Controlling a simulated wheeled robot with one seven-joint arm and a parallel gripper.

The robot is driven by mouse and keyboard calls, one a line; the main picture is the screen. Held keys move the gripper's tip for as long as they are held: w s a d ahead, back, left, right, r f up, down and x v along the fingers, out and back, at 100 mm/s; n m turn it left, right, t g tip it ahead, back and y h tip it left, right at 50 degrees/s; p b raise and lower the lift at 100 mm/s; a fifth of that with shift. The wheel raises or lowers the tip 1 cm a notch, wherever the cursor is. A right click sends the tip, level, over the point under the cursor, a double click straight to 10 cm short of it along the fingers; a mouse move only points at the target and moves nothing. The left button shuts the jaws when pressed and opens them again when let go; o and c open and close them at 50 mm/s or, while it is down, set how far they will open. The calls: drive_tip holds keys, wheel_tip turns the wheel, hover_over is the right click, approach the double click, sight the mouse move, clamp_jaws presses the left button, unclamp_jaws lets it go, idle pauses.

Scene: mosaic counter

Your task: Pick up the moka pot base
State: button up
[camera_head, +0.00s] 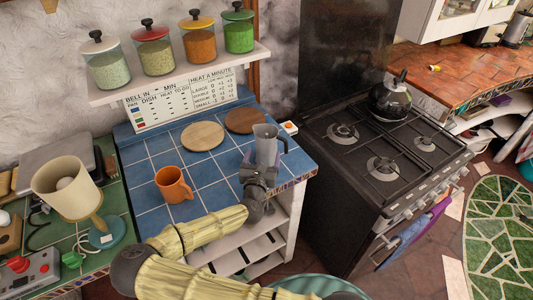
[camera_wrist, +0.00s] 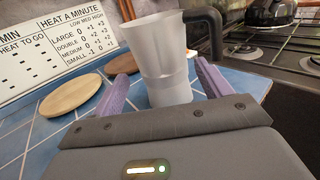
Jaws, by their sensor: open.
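The moka pot base (camera_head: 267,141) is a pale grey metal-looking vessel with a dark handle, standing upright near the right edge of the blue tiled counter. In the wrist view the moka pot base (camera_wrist: 165,50) fills the upper middle, its handle at the right. My gripper (camera_head: 262,165) is at the near side of the pot, partly hiding its lower part in the head view. In the wrist view my gripper (camera_wrist: 163,70) is open, with one purple finger on each side of the pot's lower part. I cannot tell whether either finger touches it.
An orange mug (camera_head: 174,185) stands left on the blue counter (camera_head: 150,152). Two round wooden boards (camera_head: 203,136) lie behind. A shelf (camera_head: 180,76) with lidded jars hangs above the counter's back. A black stove (camera_head: 385,150) with a kettle (camera_head: 390,98) stands to the right.

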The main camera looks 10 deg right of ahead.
sight(268, 136)
drive_tip(key=shift+w+d, duration=0.25)
drive_tip(key=shift+w, duration=0.3)
drive_tip(key=shift+w+d+r+p, duration=0.2)
drive_tip(key=shift+w+d+p, duration=0.05)
drive_tip(key=shift+w+p, duration=0.2)
drive_tip(key=p+x, duration=0.1)
drive_tip(key=x, duration=0.2)
drive_tip(key=shift+w+d, duration=0.15)
drive_tip(key=shift+w, duration=0.05)
drive_tip(key=shift+w+d+p, duration=0.1)
drive_tip(key=shift+w+p, duration=0.2)
drive_tip(key=shift+w, duration=0.05)
drive_tip(key=shift+f, duration=0.1)
